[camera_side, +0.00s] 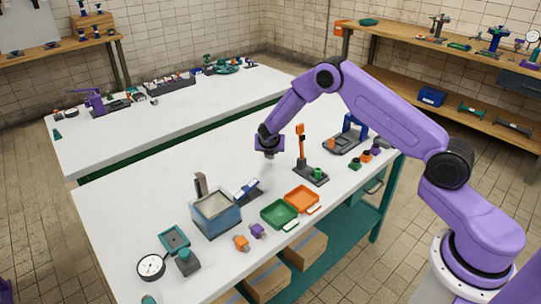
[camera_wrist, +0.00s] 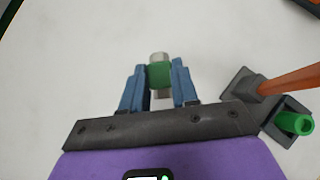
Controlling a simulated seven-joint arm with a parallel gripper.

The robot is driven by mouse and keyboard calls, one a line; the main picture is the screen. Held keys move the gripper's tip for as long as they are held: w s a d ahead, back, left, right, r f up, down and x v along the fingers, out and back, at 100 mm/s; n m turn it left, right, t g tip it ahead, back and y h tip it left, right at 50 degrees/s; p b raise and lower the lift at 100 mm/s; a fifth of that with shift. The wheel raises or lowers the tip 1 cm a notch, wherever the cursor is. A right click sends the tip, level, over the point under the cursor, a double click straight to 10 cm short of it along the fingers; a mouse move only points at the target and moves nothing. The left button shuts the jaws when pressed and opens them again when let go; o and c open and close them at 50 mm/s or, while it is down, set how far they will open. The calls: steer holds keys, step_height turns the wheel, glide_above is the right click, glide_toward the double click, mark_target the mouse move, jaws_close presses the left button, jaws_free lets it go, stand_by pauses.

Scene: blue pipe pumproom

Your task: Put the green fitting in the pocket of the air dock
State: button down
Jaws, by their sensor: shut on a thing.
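My gripper (camera_side: 268,154) hangs above the white bench, left of a dark base with an orange post. In the wrist view, my gripper's blue fingers (camera_wrist: 159,88) are shut on the green fitting (camera_wrist: 160,75), a green block with a pale grey round end pointing away. The dark base (camera_side: 311,178) with its orange post (camera_side: 301,145) looks like the air dock. It also shows at the right of the wrist view (camera_wrist: 240,83). A bright green round piece (camera_wrist: 297,123) stands in its square dark block. Whether another pocket lies open there is hidden.
A green tray (camera_side: 279,213) and an orange tray (camera_side: 301,198) lie in front. A blue-grey bin (camera_side: 215,214) stands to the left. Small coloured fittings (camera_side: 366,156) and a dark stand with a blue upright (camera_side: 354,130) are to the right.

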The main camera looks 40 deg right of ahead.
steer(key=s+a+r, duration=0.1)
steer(key=s+r, duration=0.9)
steer(key=s, duration=0.4)
steer(key=s+a+r+n+t+y, duration=0.1)
steer(key=s+a+n+y, duration=0.15)
steer(key=a, duration=0.85)
steer(key=s+a+n+t+y, duration=0.15)
steer(key=a+n, duration=0.25)
steer(key=a, duration=0.8)
steer(key=s+a+r+n+y, duration=0.1)
steer(key=s+a+n+y, duration=0.15)
steer(key=a, duration=0.85)
glide_above(170, 234)
steer(key=s, duration=0.5)
steer(key=shift+h, duration=0.35)
steer(key=f, duration=0.9)
steer(key=shift+w+d, duration=0.1)
steer(key=shift+d, duration=0.2)
steer(key=shift+w+a+f, duration=0.3)
steer(key=shift+w+f, duration=0.15)
steer(key=shift+f, duration=0.1)
steer(key=shift+w+f, duration=0.15)
steer(key=shift+f, duration=1.5)
steer(key=shift+f, duration=0.15)
